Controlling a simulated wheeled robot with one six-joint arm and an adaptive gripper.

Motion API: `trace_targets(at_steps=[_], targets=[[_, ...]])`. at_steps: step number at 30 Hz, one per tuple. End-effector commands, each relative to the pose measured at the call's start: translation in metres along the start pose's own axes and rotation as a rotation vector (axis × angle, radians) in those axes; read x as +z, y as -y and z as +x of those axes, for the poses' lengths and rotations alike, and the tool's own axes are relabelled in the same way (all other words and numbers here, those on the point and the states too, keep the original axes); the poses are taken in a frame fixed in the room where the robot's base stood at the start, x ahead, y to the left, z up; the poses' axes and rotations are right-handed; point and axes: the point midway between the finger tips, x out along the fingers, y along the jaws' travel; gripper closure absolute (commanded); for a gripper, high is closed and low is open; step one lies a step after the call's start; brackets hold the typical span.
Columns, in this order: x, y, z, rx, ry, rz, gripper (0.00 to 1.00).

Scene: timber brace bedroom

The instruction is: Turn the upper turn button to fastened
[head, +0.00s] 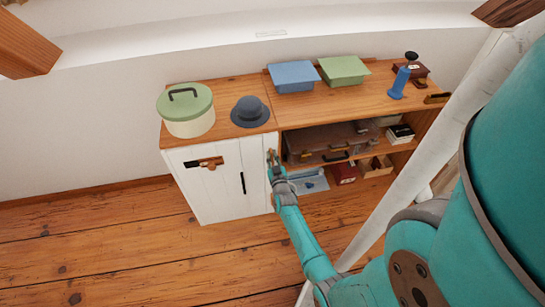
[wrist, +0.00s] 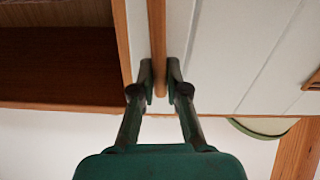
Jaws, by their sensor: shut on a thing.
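The white cabinet door (head: 213,190) is at the left end of the wooden cabinet and looks closed. My gripper (head: 272,162) is at the door's upper right edge. In the wrist view my gripper (wrist: 159,82) has its fingers on either side of a slim wooden bar, the upper turn button (wrist: 157,38), and is shut on it. The bar runs up the picture, roughly along the door's edge. In the head view only a small bit of the turn button (head: 270,153) shows past my fingers.
A green-lidded pot (head: 186,110) and a dark hat (head: 250,112) stand on top. Open shelves to the right hold a brown case (head: 325,143). A white post (head: 430,130) stands beside my arm.

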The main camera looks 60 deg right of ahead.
Motion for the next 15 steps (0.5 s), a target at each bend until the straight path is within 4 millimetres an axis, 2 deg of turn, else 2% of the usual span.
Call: trace_targets(at_steps=[15], targets=[[0.002, 0.011, 0.000, -0.001, 0.000, -0.444, 1.00]])
